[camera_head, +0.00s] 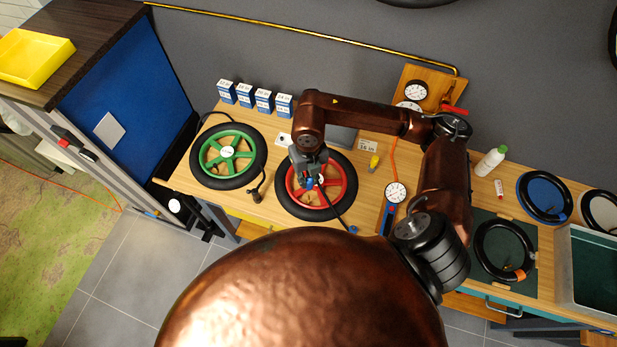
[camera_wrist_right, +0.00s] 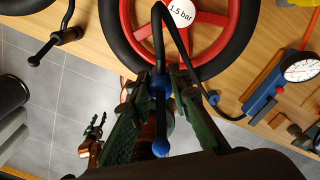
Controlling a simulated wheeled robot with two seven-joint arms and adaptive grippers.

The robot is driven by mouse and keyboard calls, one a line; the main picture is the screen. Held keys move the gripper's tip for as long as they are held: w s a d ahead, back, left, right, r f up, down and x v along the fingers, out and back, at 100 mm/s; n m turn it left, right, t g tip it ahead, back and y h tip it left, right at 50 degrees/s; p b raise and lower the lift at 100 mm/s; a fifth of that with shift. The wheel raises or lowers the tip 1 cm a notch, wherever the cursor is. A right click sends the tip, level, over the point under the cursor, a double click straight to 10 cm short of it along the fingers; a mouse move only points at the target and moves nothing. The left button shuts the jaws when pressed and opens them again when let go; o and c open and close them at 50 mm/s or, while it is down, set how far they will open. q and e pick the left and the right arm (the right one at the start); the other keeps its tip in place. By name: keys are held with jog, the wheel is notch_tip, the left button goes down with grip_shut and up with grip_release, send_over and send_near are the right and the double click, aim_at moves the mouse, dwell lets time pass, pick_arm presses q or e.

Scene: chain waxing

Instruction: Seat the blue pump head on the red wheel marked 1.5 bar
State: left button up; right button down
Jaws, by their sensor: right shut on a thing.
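The red wheel (camera_head: 299,196) with a black tyre lies flat on the workbench, right of the green wheel (camera_head: 212,171). In the right wrist view, the red wheel (camera_wrist_right: 200,62) shows a white hub label reading 1.5 bar. My right gripper (camera_head: 312,180) is above the red wheel. It is shut on the blue pump head (camera_wrist_right: 161,90), which also shows in the head view (camera_head: 309,184). A black hose (camera_wrist_right: 182,42) loops from the pump head. The fingers hide part of the head; I cannot tell whether it touches the wheel. A small, dark, gripper-like shape (camera_wrist_right: 95,128) shows low in the right wrist view.
A blue pump with a round gauge (camera_head: 396,192) and orange hose stands right of the red wheel. A yellow-capped item (camera_head: 374,162) is between them. Several blue-white boxes (camera_head: 264,100) line the back. A white bottle (camera_head: 490,162) and black rings are further right.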

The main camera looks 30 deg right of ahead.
aim_at(308, 188)
jog(key=shift+f+b, duration=0.3)
jog(key=shift+f, duration=0.25)
notch_tip(308, 188, down, 2)
jog(key=shift+b, duration=0.5)
jog(key=shift+f+b, duration=0.5)
jog(key=shift+f, duration=0.45)
pick_arm(q)
jog(key=shift+f+b, duration=0.65)
jog(key=shift+f, duration=1.35)
pick_arm(e)
jog(key=shift+f, duration=0.65)
pick_arm(q)
jog(key=shift+f+b, duration=0.4)
jog(key=shift+b, duration=0.05)
jog(key=shift+f+b, duration=0.95)
pick_arm(e)
jog(key=shift+f, duration=1)
jog(key=c, duration=1.7)
grip_release()
pick_arm(q)
jog(key=shift+s+a, duration=0.1)
